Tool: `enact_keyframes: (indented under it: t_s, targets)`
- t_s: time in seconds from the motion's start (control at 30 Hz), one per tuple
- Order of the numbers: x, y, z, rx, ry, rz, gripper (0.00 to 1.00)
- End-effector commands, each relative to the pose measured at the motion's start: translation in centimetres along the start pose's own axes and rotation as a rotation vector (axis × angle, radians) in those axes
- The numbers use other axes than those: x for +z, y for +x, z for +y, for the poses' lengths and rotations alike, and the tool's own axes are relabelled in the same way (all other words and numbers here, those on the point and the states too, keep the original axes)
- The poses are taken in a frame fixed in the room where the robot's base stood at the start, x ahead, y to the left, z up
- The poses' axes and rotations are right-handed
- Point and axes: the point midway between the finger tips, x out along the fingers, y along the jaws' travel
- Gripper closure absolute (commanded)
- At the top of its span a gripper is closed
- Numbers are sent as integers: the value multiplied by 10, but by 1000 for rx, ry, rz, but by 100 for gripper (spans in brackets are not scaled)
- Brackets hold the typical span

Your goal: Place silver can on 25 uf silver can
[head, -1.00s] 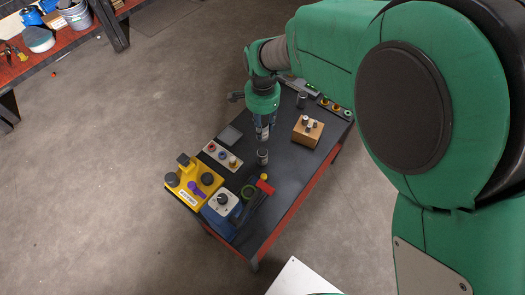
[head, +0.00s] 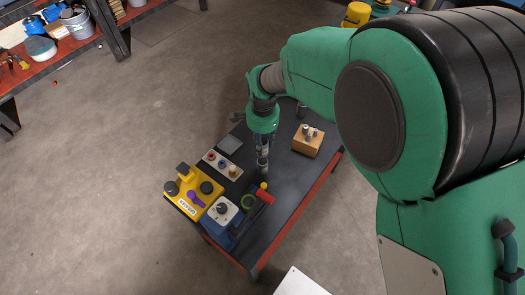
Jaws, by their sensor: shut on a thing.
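My gripper (head: 263,153) points down over the middle of the dark tabletop and is shut on a small silver can (head: 262,168). The can is upright; I cannot tell whether its bottom touches the table. Another grey-silver can (head: 301,108) stands near the far edge of the table, partly beside my arm. Small silver cylinders (head: 307,130) stand on a wooden block (head: 308,146) to the right of my gripper. Labels are too small to read, so I cannot tell which can is marked 25 uf.
Left of my gripper are a panel with coloured buttons (head: 222,165) and a grey square plate (head: 230,146). A yellow device (head: 190,193), a blue device (head: 218,217) and a red-headed tool (head: 265,197) crowd the near left. The tabletop (head: 290,182) is clear at the right.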

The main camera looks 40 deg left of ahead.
Motion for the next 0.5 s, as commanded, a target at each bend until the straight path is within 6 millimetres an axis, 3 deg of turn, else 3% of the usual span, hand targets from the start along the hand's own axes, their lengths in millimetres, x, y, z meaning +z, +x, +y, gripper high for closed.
enact_keyframes:
  t_s: [0.5]
  targets:
    - [0,48,0,1,0,-1,94]
